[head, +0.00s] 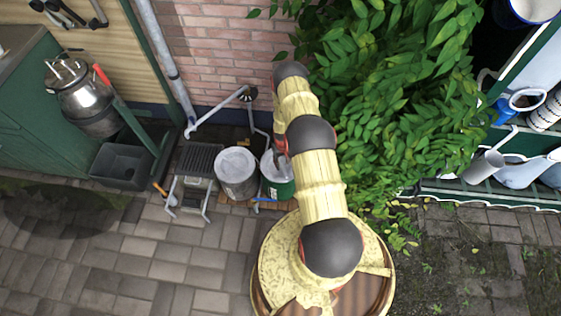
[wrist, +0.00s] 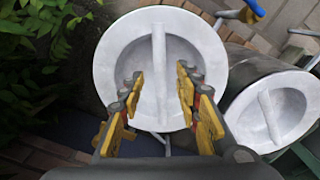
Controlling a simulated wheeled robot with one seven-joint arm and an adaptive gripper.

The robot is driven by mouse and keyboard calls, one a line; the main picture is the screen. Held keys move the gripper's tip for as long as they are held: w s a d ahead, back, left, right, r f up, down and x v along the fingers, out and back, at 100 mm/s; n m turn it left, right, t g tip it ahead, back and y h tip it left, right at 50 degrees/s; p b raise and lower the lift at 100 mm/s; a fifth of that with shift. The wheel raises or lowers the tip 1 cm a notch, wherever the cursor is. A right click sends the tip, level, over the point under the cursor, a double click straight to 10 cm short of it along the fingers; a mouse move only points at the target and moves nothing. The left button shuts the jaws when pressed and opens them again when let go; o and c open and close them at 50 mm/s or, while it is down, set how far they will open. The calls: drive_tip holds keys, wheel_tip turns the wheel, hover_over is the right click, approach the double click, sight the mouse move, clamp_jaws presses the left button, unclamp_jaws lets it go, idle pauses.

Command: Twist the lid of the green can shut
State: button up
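Gaps show between the bar and both fingers. I cannot tell how far down the fingers reach. In the head view my gripper is mostly hidden by my arm.
A grey can (head: 237,177) with a similar barred lid (wrist: 270,115) stands close beside the green can. A small metal rack (head: 197,165) is further left. Leafy plants (head: 390,110) crowd the right side. Paving in front is open.

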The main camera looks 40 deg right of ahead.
sight(282, 167)
wheel_tip(282, 167, down, 6)
drive_tip(key=shift+f+b, duration=0.25)
drive_tip(key=shift+b, duration=0.75)
drive_tip(key=shift+c, duration=0.7)
clamp_jaws()
